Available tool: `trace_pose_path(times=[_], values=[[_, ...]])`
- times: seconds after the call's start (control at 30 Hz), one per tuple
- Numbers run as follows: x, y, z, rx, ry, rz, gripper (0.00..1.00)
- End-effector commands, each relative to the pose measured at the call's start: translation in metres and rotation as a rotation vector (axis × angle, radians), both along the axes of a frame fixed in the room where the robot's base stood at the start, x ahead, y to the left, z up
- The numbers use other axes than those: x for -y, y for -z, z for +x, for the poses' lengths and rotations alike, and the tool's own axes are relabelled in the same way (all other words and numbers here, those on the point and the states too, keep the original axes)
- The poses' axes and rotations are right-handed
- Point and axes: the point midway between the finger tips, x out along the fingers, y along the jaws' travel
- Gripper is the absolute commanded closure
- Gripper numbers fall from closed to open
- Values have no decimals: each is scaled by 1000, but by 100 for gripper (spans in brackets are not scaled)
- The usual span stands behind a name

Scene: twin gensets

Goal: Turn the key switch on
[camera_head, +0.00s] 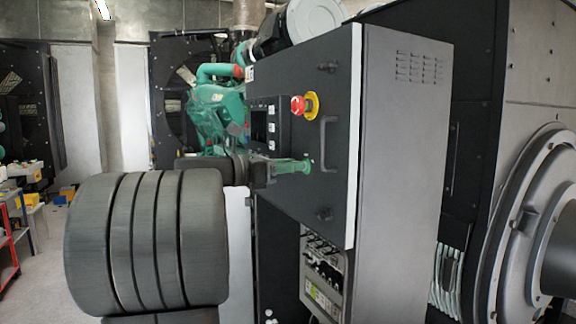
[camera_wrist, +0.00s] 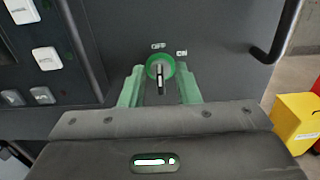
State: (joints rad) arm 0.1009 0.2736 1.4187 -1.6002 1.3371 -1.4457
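The key switch (camera_wrist: 160,66) sits on the dark panel door in the wrist view, a round green-rimmed lock with a key (camera_wrist: 160,80) standing out of it. The key's bow looks roughly vertical. Two small labels lie above the switch. My gripper (camera_wrist: 160,88) has its green fingers one on each side of the key, with a visible gap on both sides. In the head view my gripper (camera_head: 302,166) reaches the door of the control cabinet (camera_head: 340,75) below the red emergency stop. The key is too small to make out there.
A red emergency stop (camera_head: 304,104) on a yellow base sits above my gripper. A door handle (camera_head: 326,145) stands out just right of it, and also shows in the wrist view (camera_wrist: 277,38). A display (camera_head: 258,126) with buttons lies left. A yellow box (camera_wrist: 297,122) stands beyond at right.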

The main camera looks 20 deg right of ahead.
Motion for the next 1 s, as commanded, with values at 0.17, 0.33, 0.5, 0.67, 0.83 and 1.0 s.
trace_pose_path(times=[0.17, 0.33, 0.5, 0.67, 0.83, 1.0], values=[[0, 0, 0, 0, 0, 0, 96], [0, 0, 0, 0, 0, 0, 100], [0, 1, 0, 15, 0, 2, 100], [0, 2, -1, 67, 0, 9, 100], [0, 3, -1, 177, 0, 25, 100], [0, 4, -2, 325, 0, 45, 100]])
